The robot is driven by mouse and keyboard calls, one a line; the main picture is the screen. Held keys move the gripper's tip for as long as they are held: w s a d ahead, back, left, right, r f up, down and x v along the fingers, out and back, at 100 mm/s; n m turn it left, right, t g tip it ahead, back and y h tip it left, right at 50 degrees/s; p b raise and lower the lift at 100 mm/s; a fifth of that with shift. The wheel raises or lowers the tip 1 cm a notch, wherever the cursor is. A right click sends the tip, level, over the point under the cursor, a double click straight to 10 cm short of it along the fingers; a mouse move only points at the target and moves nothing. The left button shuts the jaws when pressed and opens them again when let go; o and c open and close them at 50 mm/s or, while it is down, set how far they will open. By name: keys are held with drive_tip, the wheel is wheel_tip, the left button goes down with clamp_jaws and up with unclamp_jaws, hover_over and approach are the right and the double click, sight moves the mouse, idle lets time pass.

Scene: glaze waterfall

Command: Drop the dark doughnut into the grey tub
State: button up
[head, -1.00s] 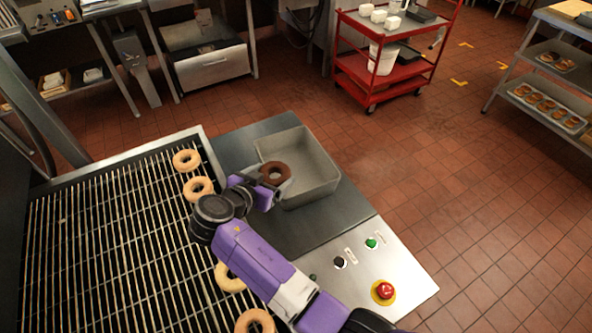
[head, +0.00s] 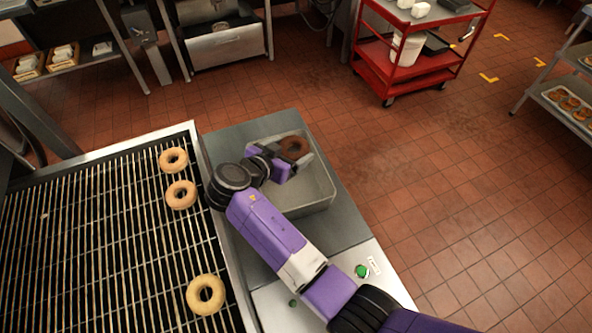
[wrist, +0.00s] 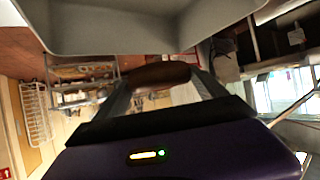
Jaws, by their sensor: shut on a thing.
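The dark doughnut (head: 294,147) is held at the tips of my gripper (head: 291,158), which is shut on it. In the head view the doughnut appears over the far part of the grey tub (head: 322,190); its height above the tub floor is hard to tell. In the wrist view the doughnut (wrist: 160,74) is a dark brown band between the two fingers, with the tub's grey wall (wrist: 130,30) close behind it. My forearm and gripper hide the tub's left side.
The tub stands on a steel counter (head: 231,137) beside a wire rack (head: 120,230) holding several pale doughnuts (head: 206,294). A green button (head: 361,271) is on the panel in front. A red cart (head: 385,70) stands farther back on open tiled floor.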

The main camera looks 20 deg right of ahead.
wheel_tip(320, 180, down, 6)
drive_tip(key=b, duration=0.3)
idle(0.3)
drive_tip(key=o, duration=1.3)
drive_tip(key=shift+a+r, duration=0.1)
drive_tip(key=b+v, duration=0.1)
drive_tip(key=v, duration=0.6)
drive_tip(key=shift+s+a, duration=0.2)
drive_tip(key=shift+r, duration=0.15)
